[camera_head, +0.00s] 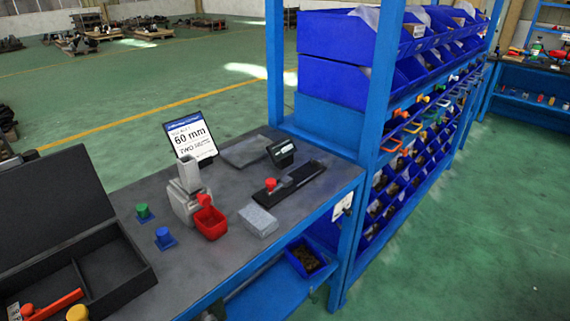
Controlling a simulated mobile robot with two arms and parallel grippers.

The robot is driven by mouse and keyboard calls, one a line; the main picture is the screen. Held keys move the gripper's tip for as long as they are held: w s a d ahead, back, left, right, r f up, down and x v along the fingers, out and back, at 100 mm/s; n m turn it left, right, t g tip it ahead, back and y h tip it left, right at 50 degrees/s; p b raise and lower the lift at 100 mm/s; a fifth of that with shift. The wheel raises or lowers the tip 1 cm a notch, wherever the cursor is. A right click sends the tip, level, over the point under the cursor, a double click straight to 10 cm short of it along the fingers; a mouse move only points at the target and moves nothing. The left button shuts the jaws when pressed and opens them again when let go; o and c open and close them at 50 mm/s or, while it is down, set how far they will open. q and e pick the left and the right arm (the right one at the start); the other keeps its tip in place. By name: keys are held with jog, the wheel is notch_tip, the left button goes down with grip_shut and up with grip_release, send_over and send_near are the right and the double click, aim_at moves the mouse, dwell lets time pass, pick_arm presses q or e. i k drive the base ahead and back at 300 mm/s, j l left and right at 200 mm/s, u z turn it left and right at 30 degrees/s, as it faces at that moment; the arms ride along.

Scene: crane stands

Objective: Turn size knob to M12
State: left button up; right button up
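Several knob-like parts show on the grey bench top (240,185), and I cannot tell which is the size knob. A green knob (143,211) and a blue knob (164,236) stand on small bases near the left side. A red knob (270,184) sits by a black rail (298,178). A grey dispenser-like device (186,190) has a red part (204,199) on its front and a red bin (210,222) below it. A sign (190,138) behind it reads 60 mm and TWO; its top line is too small to read surely. Neither gripper is in view.
An open black case (140,265) with a red-handled tool (57,303) fills the left. A grey block (258,220) and a small black display (281,152) stand on the bench. A blue rack of bins (335,38) rises at the right; green floor lies beyond.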

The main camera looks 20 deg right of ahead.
aim_at(349, 211)
jog(key=z, duration=1.25)
